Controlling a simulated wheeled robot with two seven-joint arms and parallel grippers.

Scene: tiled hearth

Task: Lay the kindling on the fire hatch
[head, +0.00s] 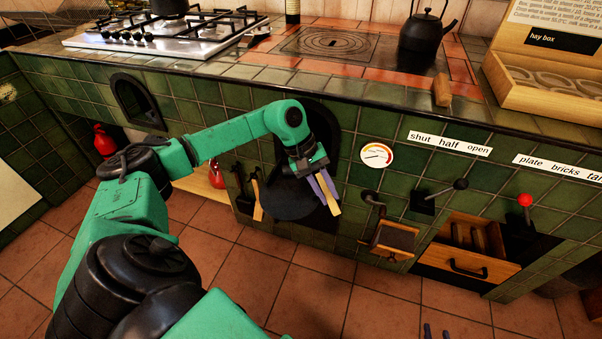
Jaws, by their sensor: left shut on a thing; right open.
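My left gripper (323,190) is shut on a pale stick of kindling (333,208), which points downward between its purple fingers. It is in front of the stove's tiled face. A dark rounded flap, apparently the fire hatch (285,203), is below and left of the gripper, and the stick overlaps its right side in the picture. I cannot tell whether they touch. A dark arched opening is partly hidden behind my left wrist.
A round gauge (376,155), a hinged wood-faced piece (397,236), two levers and an open drawer (467,262) are to the right. Small tools (257,200) hang left of the hatch. A black kettle (424,35) and a hay box (545,75) stand above. The floor in front is clear.

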